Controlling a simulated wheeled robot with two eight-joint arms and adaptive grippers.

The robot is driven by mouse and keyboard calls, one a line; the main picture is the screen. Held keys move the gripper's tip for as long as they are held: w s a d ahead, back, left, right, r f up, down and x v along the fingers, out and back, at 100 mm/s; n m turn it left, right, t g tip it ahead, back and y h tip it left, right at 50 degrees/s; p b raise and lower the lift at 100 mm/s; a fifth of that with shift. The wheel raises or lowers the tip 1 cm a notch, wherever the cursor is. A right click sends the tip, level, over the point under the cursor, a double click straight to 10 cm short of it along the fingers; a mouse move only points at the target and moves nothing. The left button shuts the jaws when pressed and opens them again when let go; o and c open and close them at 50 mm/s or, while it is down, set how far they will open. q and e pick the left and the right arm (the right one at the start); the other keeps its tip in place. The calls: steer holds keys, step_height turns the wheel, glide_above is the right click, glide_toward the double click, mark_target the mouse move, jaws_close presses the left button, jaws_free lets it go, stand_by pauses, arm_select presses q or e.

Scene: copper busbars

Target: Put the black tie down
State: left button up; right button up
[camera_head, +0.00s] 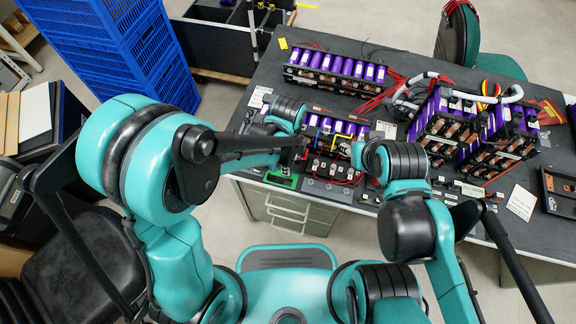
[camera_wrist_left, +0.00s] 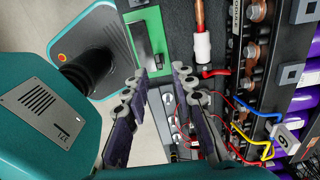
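I cannot make out a black tie for certain in either view. In the left wrist view my left gripper (camera_wrist_left: 160,76) has its two fingers apart, with a visible gap and nothing clearly held between them. A green piece with a dark strip on it (camera_wrist_left: 147,42) lies just beyond the fingertips, by the table edge; the green also shows in the head view (camera_head: 282,180). The left gripper is small and dark in the head view, at the front of the table beside the near battery module (camera_head: 338,145). My right gripper is hidden behind its own arm near that module's right side.
The dark table (camera_head: 262,72) carries a long row of purple cells (camera_head: 335,68) at the back and taller battery stacks (camera_head: 470,130) at right. Red, blue and yellow wires (camera_wrist_left: 262,128) lie close right of the left gripper. Blue crates (camera_head: 118,45) stand at left.

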arm_select(q)
step_height(320, 180, up, 8)
steer(key=p, duration=0.2)
steer(key=s+a+r+n+t, duration=0.2)
steer(key=a+r+n, duration=0.3)
steer(key=a+n, duration=0.4)
steer(key=s+a+r+n+t, duration=0.2)
steer(key=a+r+n+t, duration=0.3)
steer(key=a+n, duration=0.5)
steer(key=shift+s+r+n, duration=0.4)
steer(key=shift+r+n, duration=0.35)
steer(key=shift+n, duration=0.55)
steer(key=shift+a, duration=0.1)
